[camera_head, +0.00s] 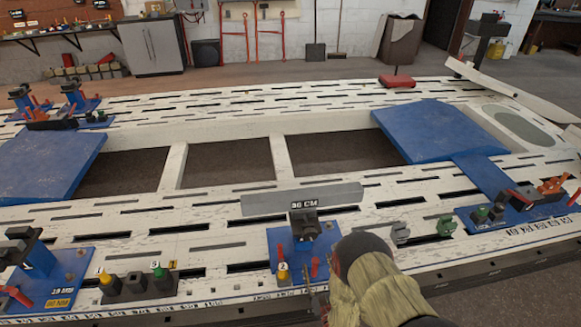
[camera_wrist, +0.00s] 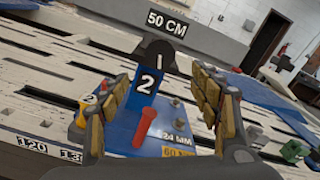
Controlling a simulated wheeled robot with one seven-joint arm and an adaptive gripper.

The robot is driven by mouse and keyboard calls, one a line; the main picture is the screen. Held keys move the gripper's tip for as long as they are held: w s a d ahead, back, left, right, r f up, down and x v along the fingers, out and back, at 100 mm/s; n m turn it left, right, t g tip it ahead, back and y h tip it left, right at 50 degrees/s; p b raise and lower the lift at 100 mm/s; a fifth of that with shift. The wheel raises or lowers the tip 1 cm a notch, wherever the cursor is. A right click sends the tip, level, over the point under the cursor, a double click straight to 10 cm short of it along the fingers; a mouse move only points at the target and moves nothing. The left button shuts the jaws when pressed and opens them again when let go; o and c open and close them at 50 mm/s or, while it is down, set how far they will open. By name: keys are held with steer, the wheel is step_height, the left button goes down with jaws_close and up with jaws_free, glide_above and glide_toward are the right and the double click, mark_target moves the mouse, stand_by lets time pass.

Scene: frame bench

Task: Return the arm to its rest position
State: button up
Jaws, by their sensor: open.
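My arm enters the head view from the lower right. My gripper (camera_head: 317,284) is at the front edge of the white frame bench (camera_head: 215,228), over a blue plate (camera_head: 288,240) that carries a dark clamp block (camera_head: 305,222). In the wrist view, my gripper (camera_wrist: 155,100) has its two padded fingers spread wide, with nothing held between them. A red handle (camera_wrist: 145,127) stands upright on the blue plate in the gap, apart from both fingers. The fingertips are partly hidden in the head view.
Another blue clamp station (camera_head: 60,275) stands front left, beside yellow, black and green knobs (camera_head: 138,282). A blue plate with a red-orange clamp (camera_head: 553,187) is at right. A grey bar (camera_head: 302,198) lies behind my gripper.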

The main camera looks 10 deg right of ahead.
steer(key=s+f+n+g, duration=0.4)
steer(key=f+n+g, duration=0.15)
steer(key=f, duration=0.25)
steer(key=s+f+n+g, duration=0.3)
steer(key=f+n+g, duration=0.1)
steer(key=f+n, duration=0.35)
steer(key=s+r+n+g+p, duration=0.1)
steer(key=s+r+n, duration=0.5)
steer(key=r, duration=1.4)
steer(key=s+r+n+g+p, duration=0.1)
steer(key=s+r+n+p, duration=0.2)
steer(key=r, duration=1.7)
steer(key=s+r+n+g+p, duration=0.1)
steer(key=s+r+n+p, duration=0.2)
steer(key=s+r+n, duration=0.6)
step_height(320, 180, up, 12)
steer(key=shift+s+f, duration=0.1)
steer(key=shift+s, duration=0.45)
